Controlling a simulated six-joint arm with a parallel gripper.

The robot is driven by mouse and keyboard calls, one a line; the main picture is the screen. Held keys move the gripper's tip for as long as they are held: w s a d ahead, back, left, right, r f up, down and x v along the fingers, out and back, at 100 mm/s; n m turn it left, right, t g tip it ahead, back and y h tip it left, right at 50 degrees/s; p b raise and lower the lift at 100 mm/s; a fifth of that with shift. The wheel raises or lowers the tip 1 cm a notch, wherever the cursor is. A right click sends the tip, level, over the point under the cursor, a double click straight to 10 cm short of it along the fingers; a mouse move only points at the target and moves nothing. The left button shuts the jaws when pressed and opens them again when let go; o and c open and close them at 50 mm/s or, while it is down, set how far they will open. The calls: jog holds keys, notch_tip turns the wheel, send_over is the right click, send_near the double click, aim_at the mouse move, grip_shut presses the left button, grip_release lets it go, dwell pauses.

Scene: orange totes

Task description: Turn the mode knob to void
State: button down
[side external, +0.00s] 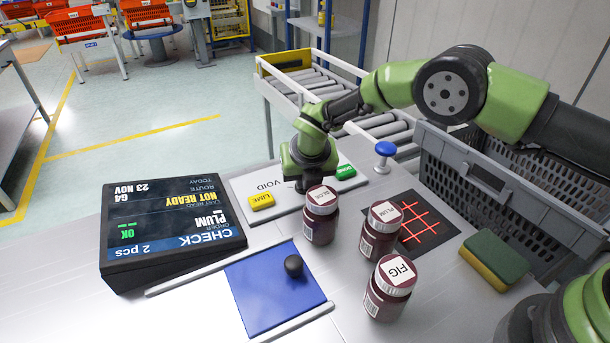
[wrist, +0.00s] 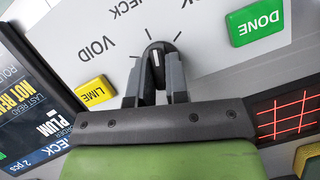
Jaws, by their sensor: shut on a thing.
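The mode knob (wrist: 155,50) is a small dark knob with a white pointer line, on a light grey panel (wrist: 205,50). Tick marks ring it. The word VOID lies to its left in the wrist view and CHECK, partly cut off, above left. The pointer line runs roughly up the picture, not toward VOID. My gripper (wrist: 157,78) is shut on the knob, a finger on each side. In the side view my gripper (side external: 306,184) points down at the panel (side external: 238,190), and the knob is hidden behind it and a jar.
Yellow LIME (side external: 261,201) and green DONE (side external: 345,171) buttons flank the knob. Jars labelled PLUM (side external: 380,232), FIG (side external: 391,290) and one more (side external: 320,217) stand close in front. A display (side external: 170,235) is left; a grey crate (side external: 500,190) and blue-topped button (side external: 386,150) are right.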

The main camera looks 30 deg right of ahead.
jog(key=shift+d+n+y, duration=0.15)
jog(key=shift+n+y, duration=0.65)
jog(key=shift+n, duration=1.4)
jog(key=c, duration=1.1)
grip_release()
jog(key=v, duration=1)
jog(key=shift+d, duration=0.1)
jog(key=shift+f, duration=0.1)
